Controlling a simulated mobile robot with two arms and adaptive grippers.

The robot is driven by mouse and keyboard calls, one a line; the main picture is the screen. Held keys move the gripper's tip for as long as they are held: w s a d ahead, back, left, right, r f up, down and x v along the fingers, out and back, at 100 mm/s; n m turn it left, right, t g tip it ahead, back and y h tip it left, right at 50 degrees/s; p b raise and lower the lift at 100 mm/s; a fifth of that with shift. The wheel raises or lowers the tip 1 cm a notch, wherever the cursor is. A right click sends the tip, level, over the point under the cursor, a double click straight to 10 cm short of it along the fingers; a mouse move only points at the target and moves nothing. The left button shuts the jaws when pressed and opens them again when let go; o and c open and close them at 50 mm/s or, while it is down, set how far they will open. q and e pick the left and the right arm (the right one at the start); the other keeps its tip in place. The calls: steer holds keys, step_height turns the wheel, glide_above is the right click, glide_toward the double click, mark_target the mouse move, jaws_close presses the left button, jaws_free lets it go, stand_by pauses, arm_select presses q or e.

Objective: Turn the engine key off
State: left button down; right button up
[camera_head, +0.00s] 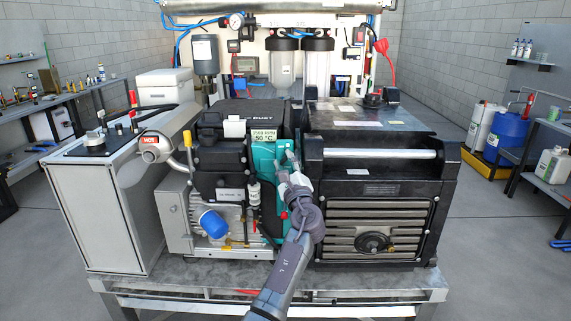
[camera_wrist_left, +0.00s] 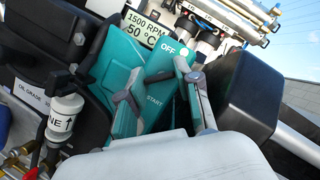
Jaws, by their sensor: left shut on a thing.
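The teal engine panel (camera_head: 263,160) is on the front of the engine in the middle of the head view. In the left wrist view the teal panel (camera_wrist_left: 108,68) carries an OFF label (camera_wrist_left: 168,48) above and a START label (camera_wrist_left: 153,99) below. My left gripper (camera_head: 289,163) is at the right side of this panel. In the wrist view the fingers of my left gripper (camera_wrist_left: 156,80) reach to the panel on both sides of the labels, shut on what seems to be the engine key. The key itself is not clearly visible. My right gripper is not in view.
A display (camera_head: 264,135) reads 1500 RPM and 50 °C. A black box unit (camera_head: 380,168) stands close right of the gripper. A pipe marked HOT (camera_head: 152,142), a blue filter (camera_head: 213,223) and a grey cabinet (camera_head: 100,220) are to the left.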

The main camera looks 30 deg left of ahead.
arm_select(q)
steer(key=shift+f, duration=0.1)
steer(key=shift+n+g+b, duration=0.5)
steer(key=shift+n+b, duration=0.2)
steer(key=shift+n, duration=0.5)
steer(key=n+g+b, duration=0.1)
steer(key=n, duration=0.1)
steer(key=shift+d+n, duration=0.1)
steer(key=shift+n, duration=0.2)
steer(key=shift+n+g+h+b, duration=0.3)
steer(key=shift+n+g, duration=0.3)
steer(key=shift+n, duration=0.6)
steer(key=shift+n+h, duration=0.3)
steer(key=shift+n, duration=0.8)
steer(key=shift+g, duration=0.3)
steer(key=c, duration=0.8)
jaws_free()
steer(key=shift+r, duration=0.2)
